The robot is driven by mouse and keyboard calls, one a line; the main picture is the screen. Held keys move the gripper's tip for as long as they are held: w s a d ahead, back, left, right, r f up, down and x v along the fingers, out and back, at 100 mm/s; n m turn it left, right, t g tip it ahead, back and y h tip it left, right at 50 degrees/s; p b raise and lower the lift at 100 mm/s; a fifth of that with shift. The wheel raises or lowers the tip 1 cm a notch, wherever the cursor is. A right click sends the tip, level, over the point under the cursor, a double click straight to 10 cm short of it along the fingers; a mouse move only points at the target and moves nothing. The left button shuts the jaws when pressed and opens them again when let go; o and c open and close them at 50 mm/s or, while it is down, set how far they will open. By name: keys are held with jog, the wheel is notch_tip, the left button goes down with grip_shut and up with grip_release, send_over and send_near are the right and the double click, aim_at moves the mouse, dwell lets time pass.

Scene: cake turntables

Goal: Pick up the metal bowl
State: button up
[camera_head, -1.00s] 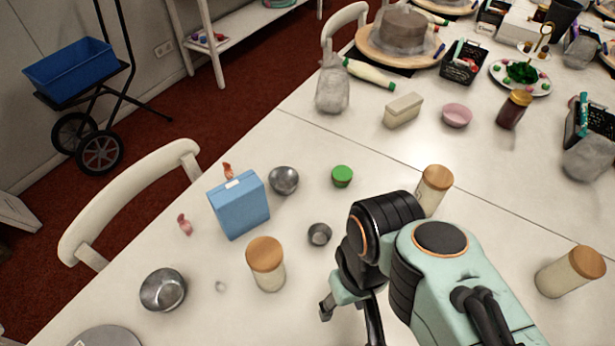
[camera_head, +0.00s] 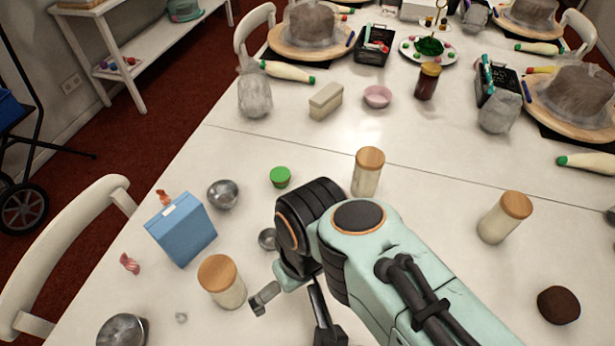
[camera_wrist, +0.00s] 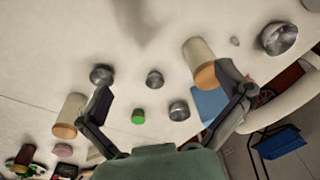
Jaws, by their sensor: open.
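Several metal bowls lie on the white table. A medium one (camera_head: 223,194) stands behind the blue carton, and it also shows in the wrist view (camera_wrist: 179,111). A larger one (camera_head: 122,330) is at the front left edge, at the upper right of the wrist view (camera_wrist: 279,38). A small one (camera_head: 267,239) is partly hidden by my arm and shows whole in the wrist view (camera_wrist: 155,78). Another dark metallic bowl (camera_wrist: 102,74) shows near the left finger in the wrist view. My gripper (camera_head: 298,315) is open and empty, above the table, right of the front jar.
A blue carton (camera_head: 182,230), a cork-lidded jar (camera_head: 222,282) and a green-topped cup (camera_head: 280,177) stand close around the bowls. Two more jars (camera_head: 367,172) (camera_head: 505,217) and a brown round item (camera_head: 558,305) are on the right. A chair (camera_head: 60,250) borders the left edge.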

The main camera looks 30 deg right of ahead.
jog(key=w+d+f+m+t, duration=0.1)
jog(key=w+d, duration=0.2)
jog(key=w, duration=0.3)
jog(key=w+d+f+m+t+h, duration=0.1)
jog(key=w+d+m, duration=0.1)
jog(key=w, duration=0.4)
jog(key=w+d+f+m, duration=0.1)
jog(key=w+d, duration=0.2)
jog(key=w, duration=0.3)
jog(key=s+d+f+m+g, duration=0.1)
jog(key=d+f, duration=0.2)
jog(key=f, duration=0.2)
jog(key=s+d+f+m+g, duration=0.1)
jog(key=d+f, duration=0.2)
jog(key=f, duration=0.2)
jog(key=s+d+f+m+g, duration=0.1)
jog(key=d+f, duration=0.2)
jog(key=f, duration=0.2)
jog(key=shift+d+f+m, duration=0.2)
jog(key=shift+f+m, duration=0.1)
jog(key=shift+f, duration=0.05)
notch_tip(320, 180, down, 5)
jog(key=shift+r, duration=0.1)
jog(key=shift+f, duration=0.6)
jog(key=c, duration=1.2)
